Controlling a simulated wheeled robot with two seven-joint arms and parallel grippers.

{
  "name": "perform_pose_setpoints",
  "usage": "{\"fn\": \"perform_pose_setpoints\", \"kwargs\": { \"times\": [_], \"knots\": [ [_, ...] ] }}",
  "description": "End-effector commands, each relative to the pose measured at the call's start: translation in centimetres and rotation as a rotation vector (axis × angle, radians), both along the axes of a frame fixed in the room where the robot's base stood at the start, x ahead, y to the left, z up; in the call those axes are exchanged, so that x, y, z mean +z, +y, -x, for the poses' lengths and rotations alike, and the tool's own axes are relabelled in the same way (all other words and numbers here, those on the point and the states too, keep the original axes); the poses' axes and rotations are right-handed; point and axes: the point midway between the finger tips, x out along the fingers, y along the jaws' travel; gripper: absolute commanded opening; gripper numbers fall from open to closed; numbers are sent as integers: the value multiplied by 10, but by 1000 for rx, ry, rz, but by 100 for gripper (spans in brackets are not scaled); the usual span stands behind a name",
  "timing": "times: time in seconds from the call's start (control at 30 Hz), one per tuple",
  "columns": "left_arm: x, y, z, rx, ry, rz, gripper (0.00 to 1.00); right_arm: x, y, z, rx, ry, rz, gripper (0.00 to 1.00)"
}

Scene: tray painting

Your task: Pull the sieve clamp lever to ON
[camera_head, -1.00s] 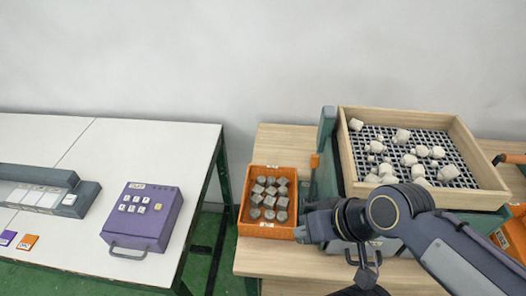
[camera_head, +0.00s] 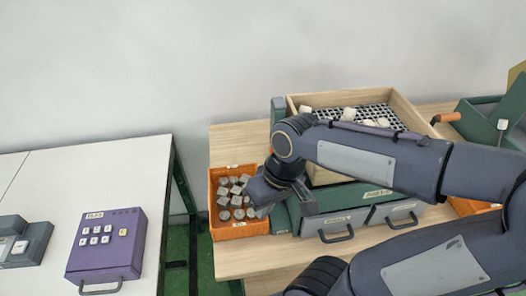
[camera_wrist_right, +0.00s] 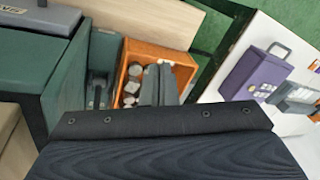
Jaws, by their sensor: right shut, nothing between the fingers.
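The sieve is a wooden frame (camera_head: 412,110) with dark mesh and pale lumps, on a green base (camera_head: 281,221) in the head view. My right arm crosses in front of it. My right gripper (camera_head: 262,193) is at the base's left side, over the right edge of the orange bin. In the right wrist view its grey fingers (camera_wrist_right: 160,85) are together and empty, in front of the bin. The green base (camera_wrist_right: 65,75) is left of them there. My left gripper is not in view.
The orange bin (camera_head: 238,230) of grey pieces stands beside the base. Grey drawers (camera_head: 338,223) with handles face front. A purple box (camera_head: 105,245) sits on the white table (camera_head: 100,180) at left, across a gap. Green equipment (camera_head: 480,115) with an orange handle is at right.

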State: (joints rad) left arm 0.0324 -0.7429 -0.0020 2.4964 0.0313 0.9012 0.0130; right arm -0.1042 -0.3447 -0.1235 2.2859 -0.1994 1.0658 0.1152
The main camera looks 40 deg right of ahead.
Motion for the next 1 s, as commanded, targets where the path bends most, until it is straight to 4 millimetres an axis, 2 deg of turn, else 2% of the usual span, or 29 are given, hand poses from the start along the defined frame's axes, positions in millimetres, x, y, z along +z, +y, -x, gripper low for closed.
{"fn": "perform_pose_setpoints", "kwargs": {
  "times": [0.1,0.27,0.5,0.7,0.8,1.0],
  "knots": [
    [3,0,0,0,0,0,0,-15,-18,-24,56,183,141,0],
    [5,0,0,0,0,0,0,-34,-43,-59,111,389,398,0],
    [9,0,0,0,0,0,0,-47,-66,-124,170,589,912,0],
    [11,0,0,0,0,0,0,-42,-58,-176,192,616,1332,0],
    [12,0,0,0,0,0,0,-39,-49,-193,194,600,1472,0],
    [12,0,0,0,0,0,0,-36,-40,-206,193,578,1587,0]
  ]
}}
